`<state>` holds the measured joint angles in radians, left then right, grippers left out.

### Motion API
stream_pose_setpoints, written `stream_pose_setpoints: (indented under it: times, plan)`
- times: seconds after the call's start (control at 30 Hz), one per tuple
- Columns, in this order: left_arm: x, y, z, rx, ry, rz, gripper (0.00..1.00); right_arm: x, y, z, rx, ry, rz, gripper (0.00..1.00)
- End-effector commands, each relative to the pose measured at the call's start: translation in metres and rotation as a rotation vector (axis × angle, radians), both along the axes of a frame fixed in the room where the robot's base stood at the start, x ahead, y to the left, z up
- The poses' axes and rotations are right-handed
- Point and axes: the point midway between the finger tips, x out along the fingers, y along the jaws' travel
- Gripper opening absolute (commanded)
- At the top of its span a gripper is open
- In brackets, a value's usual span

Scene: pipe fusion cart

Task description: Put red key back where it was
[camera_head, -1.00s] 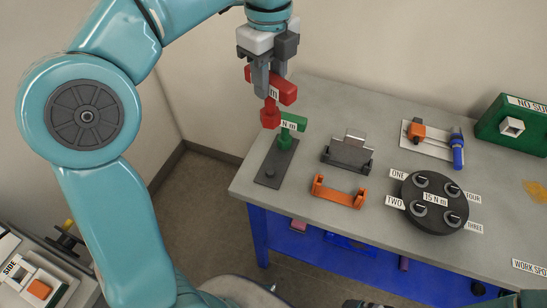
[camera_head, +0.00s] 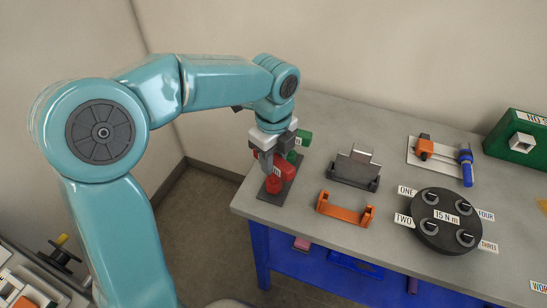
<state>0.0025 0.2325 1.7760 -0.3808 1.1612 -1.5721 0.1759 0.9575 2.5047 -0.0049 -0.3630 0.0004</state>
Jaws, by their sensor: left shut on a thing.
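The red key (camera_head: 285,171) is a T-shaped tool with a labelled crossbar and a round red end. My left gripper (camera_head: 267,164) is shut on it and holds it low over the front part of the dark grey key stand (camera_head: 268,196). I cannot tell whether the key's lower end touches the stand. The green key (camera_head: 303,138) stands upright at the back of the same stand, partly hidden by my gripper and the red key. My right gripper is not in view.
On the grey table, a dark grey holder (camera_head: 354,168) and an orange bracket (camera_head: 344,209) stand right of the stand. A black disc marked 15 N m (camera_head: 437,238) is farther right. A white plate (camera_head: 416,158) with orange and blue parts lies behind it.

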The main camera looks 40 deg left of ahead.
Motion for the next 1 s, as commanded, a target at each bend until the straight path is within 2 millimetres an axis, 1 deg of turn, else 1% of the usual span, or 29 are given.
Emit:
stream_pose_setpoints:
  times: [0.17, 0.53, 0.67, 0.7, 0.73, 0.77, 1.0]
  plan:
    - [0.0, 0.0, 0.001, 0.0, -0.001, 0.0, 0.0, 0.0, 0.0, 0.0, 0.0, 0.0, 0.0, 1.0]
    - [0.0, 0.0, -0.011, 0.0, 0.0, 0.0, 0.0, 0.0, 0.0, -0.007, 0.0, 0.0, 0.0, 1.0]
    - [0.0, 0.0, -0.011, 0.0, 0.0, 0.0, 0.0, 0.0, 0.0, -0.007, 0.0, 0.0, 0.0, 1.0]
    - [0.0, 0.0, -0.011, 0.0, 0.001, 0.0, 0.47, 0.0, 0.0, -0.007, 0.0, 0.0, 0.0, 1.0]
    - [0.0, 0.0, -0.011, 0.0, 0.001, 0.0, 0.57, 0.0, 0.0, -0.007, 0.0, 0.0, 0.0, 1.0]
    - [0.0, 0.0, -0.011, 0.0, 0.001, 0.0, 0.6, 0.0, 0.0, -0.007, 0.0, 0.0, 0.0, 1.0]
    - [0.0, 0.0, -0.011, 0.0, 0.001, 0.0, 0.6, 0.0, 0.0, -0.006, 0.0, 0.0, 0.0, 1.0]
